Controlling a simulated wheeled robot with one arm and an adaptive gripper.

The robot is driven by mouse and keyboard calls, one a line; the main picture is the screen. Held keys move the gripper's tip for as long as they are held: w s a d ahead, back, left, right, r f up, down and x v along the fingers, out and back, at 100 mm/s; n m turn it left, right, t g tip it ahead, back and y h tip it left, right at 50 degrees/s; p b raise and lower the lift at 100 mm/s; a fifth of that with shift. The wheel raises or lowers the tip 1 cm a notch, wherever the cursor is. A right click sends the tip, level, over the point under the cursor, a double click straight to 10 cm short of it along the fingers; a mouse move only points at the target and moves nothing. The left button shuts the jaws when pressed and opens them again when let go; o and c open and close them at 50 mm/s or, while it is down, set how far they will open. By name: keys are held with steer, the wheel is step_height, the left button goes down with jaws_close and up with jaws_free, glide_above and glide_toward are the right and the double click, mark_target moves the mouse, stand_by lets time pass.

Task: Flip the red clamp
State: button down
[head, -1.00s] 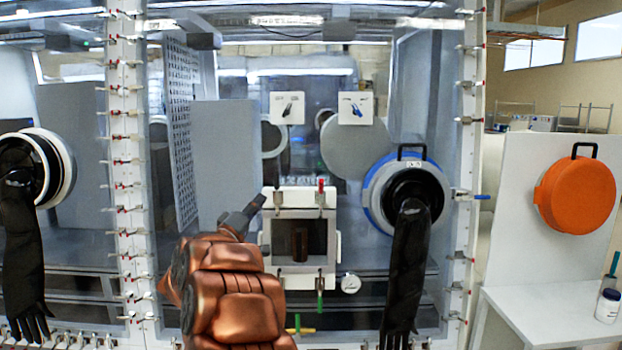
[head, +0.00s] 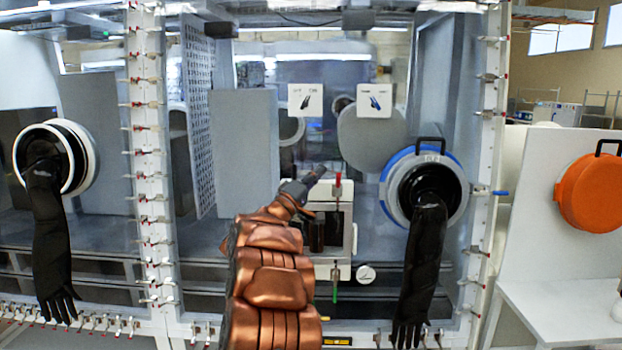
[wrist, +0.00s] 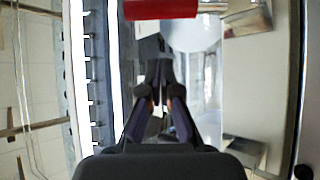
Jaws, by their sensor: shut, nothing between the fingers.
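The red clamp (head: 338,184) stands upright at the top of the small white-framed hatch (head: 349,245) in the head view. Its red handle (wrist: 160,9) lies across the top of the wrist view. My gripper (head: 316,174) is shut and empty, just left of the red clamp's upper end. In the wrist view the closed fingertips (wrist: 160,68) point toward the red handle, with a visible gap in the picture. My arm covers the left part of the hatch.
A green-handled clamp (head: 335,292) hangs below the hatch, beside a round gauge (head: 366,274). To the right, a blue-rimmed port (head: 385,190) has a hanging black glove (head: 424,265). Two switch plates are above.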

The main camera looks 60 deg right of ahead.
mark_target(338, 182)
steer(key=shift+s+a+f+p, duration=0.1)
steer(key=shift+s+f+p, duration=0.25)
steer(key=shift+s, duration=0.5)
steer(key=shift+s+a+f+p, duration=0.1)
steer(key=shift+s+f+p, duration=0.25)
steer(key=shift+s, duration=0.5)
steer(key=shift+w+a, duration=0.1)
steer(key=shift+w, duration=0.05)
